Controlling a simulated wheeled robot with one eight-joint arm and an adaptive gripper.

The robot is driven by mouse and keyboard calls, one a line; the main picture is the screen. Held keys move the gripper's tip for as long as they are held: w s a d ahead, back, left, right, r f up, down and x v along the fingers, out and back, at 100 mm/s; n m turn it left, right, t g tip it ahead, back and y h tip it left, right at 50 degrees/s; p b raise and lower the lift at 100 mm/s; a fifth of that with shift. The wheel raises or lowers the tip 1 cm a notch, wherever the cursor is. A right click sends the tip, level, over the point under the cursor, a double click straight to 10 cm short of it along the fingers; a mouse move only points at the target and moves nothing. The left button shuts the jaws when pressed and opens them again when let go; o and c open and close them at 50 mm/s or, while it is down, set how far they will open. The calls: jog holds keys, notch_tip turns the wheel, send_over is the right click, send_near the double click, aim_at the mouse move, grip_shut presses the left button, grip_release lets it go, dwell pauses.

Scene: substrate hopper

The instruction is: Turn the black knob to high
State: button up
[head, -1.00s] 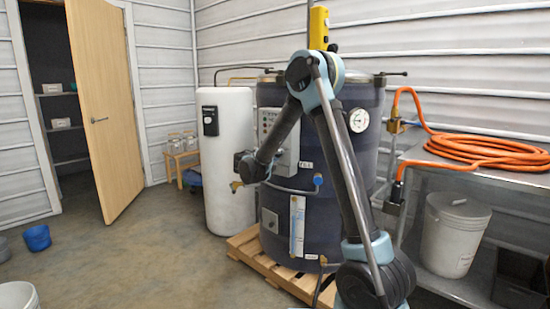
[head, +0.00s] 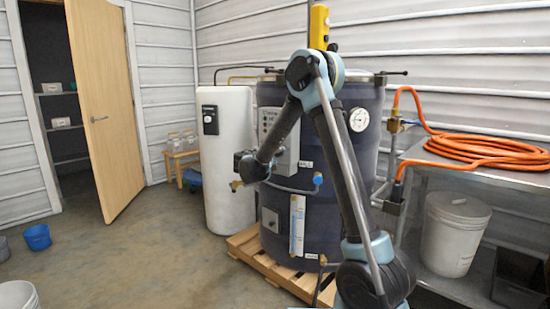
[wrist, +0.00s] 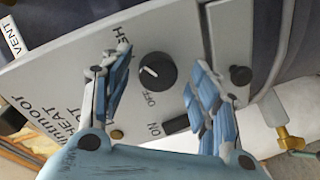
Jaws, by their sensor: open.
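The black knob (wrist: 157,72) is round with a short white mark, on a light grey control panel (wrist: 225,30). In the wrist view the panel looks turned, with "OFF" and "ON" near the knob and "HEAT" farther left. My gripper (wrist: 159,66) is open, its blue fingers on either side of the knob in the picture. I cannot tell whether they touch it. In the head view the panel (head: 288,157) is on the dark drum (head: 345,190), partly behind my arm. The knob cannot be made out there.
A black rocker switch (wrist: 176,125) sits beside "ON", near the right finger. A white tank (head: 228,160) stands left of the drum. A metal table (head: 450,165) with an orange hose (head: 480,150) is right.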

jog(key=v, duration=1.2)
jog(key=shift+d, duration=0.1)
jog(key=s+d+f+m+g+y, duration=0.1)
jog(key=s+d+g, duration=0.45)
jog(key=d, duration=0.85)
jog(key=s+d+f+m+g, duration=0.1)
jog(key=s+d+m+g, duration=0.15)
jog(key=s+d, duration=0.85)
jog(key=s+d+f+g+y, duration=0.3)
jog(key=s+d+f, duration=0.2)
jog(key=s+d, duration=0.55)
jog(key=s+a+f+m+y, duration=0.1)
jog(key=s+f+y, duration=0.1)
jog(key=s+f, duration=0.2)
jog(key=s+a+f+m+g+y, duration=0.1)
jog(key=s+f, duration=0.3)
jog(key=s, duration=0.7)
jog(key=shift+a+g+y, duration=0.3)
jog(key=shift+a+y, duration=0.05)
jog(key=shift+y, duration=0.25)
jog(key=shift+s, duration=0.1)
